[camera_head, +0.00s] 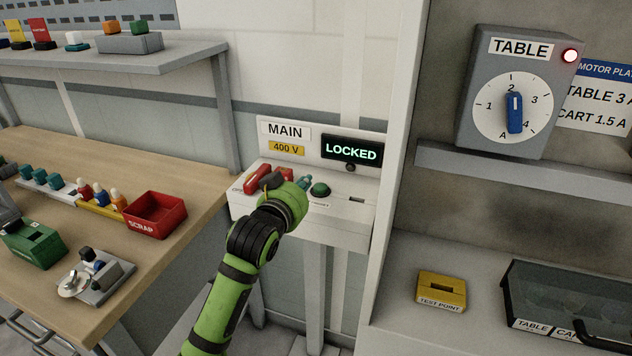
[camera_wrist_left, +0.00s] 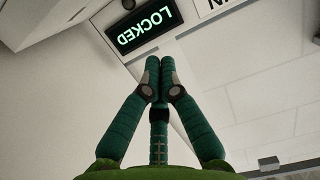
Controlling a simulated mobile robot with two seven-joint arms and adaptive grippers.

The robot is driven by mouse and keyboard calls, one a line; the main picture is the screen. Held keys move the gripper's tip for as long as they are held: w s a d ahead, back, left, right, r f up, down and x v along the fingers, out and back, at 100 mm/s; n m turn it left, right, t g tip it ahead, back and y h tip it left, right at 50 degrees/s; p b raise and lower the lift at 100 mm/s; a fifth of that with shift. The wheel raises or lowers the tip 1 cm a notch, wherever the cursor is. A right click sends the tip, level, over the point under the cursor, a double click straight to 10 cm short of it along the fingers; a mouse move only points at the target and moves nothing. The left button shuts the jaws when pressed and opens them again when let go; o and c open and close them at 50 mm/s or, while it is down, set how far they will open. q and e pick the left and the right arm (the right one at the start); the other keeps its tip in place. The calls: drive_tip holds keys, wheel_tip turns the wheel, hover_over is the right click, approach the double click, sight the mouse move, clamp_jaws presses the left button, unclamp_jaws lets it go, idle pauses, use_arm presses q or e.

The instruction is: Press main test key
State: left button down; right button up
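The main panel (camera_head: 245,212) is a pale console marked MAIN and 400 V. Its display (camera_head: 351,150) reads LOCKED in green and also shows in the left wrist view (camera_wrist_left: 146,25). A round green button (camera_head: 320,189) sits on the sloped top; the small label below it is too small to read. My left gripper (camera_head: 304,183) is over the console, its teal fingertips just left of the green button; I cannot tell whether they touch. In the left wrist view its fingers (camera_wrist_left: 160,66) are together, with nothing between them. My right gripper is out of view.
A red handle (camera_head: 257,178) on the console lies left of my left gripper, partly hidden. A dark slot (camera_head: 357,199) is right of the button. A wall post (camera_head: 400,140) stands to the right. A workbench (camera_head: 190,190) with a red SCRAP bin (camera_head: 155,222) is at left.

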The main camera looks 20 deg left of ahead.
use_arm(q)
drive_tip(key=p, duration=0.2)
hover_over(320, 188)
drive_tip(key=s, duration=0.2)
drive_tip(key=shift+w+a+f, duration=0.15)
drive_tip(key=shift+f, duration=0.45)
wheel_tip(320, 188, down, 3)
drive_tip(key=shift+f, duration=0.2)
drive_tip(key=shift+a+f, duration=0.1)
drive_tip(key=shift+f, duration=0.25)
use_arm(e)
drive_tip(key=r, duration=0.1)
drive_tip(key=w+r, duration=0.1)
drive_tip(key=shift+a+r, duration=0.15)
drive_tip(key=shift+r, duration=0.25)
